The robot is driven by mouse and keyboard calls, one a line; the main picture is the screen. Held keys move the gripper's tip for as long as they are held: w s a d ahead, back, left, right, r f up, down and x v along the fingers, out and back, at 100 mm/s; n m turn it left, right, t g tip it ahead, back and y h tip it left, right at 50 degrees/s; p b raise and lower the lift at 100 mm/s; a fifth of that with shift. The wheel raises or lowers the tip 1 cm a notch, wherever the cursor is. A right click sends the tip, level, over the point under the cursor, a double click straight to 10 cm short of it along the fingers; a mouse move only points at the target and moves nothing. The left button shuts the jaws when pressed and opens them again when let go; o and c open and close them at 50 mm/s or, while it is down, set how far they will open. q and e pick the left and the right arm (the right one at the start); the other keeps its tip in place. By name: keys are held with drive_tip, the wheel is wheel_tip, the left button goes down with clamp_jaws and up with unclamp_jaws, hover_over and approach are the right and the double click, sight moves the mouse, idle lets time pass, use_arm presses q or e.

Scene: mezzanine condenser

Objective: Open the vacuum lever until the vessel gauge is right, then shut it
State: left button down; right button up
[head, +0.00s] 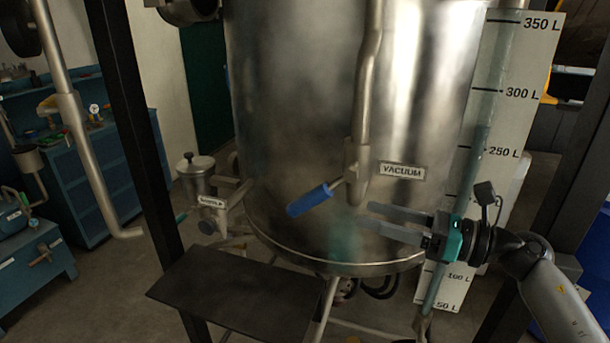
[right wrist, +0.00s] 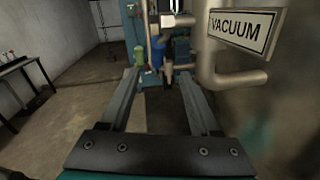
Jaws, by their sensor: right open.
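The vacuum lever (head: 309,200) has a blue grip and slants down to the left from a valve on the pipe in front of the steel vessel (head: 300,110). The VACUUM label (head: 402,171) is right of the valve and also shows large in the right wrist view (right wrist: 241,30). The vessel gauge (head: 487,125) is a tube beside a litre scale. It looks darker from between the 250 and 300 marks downward. My right gripper (head: 367,216) is open and empty, to the right of the grip and apart from it. My left gripper is out of view.
A dark flat plate (head: 235,295) lies below the vessel at the left. A dark post (head: 130,120) and a bent pipe (head: 85,150) stand at the left. The vessel wall is close behind my right gripper. A blue workbench (head: 85,185) is farther back.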

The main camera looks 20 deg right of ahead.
sight(321, 193)
drive_tip(key=p+x, duration=0.2)
drive_tip(key=x, duration=0.5)
drive_tip(key=p+x, duration=0.2)
drive_tip(key=x, duration=0.5)
drive_tip(key=shift+s+a+r, duration=0.15)
drive_tip(key=shift+r, duration=0.05)
drive_tip(key=shift+w+a+f, duration=0.1)
drive_tip(key=shift+w+a, duration=0.3)
drive_tip(key=shift+a, duration=0.1)
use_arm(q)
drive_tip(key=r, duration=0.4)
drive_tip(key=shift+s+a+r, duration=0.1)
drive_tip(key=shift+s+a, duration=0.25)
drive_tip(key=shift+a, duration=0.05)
use_arm(e)
drive_tip(key=shift+c, duration=0.2)
drive_tip(key=shift+c, duration=0.7)
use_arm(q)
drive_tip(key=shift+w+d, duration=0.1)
use_arm(e)
clamp_jaws()
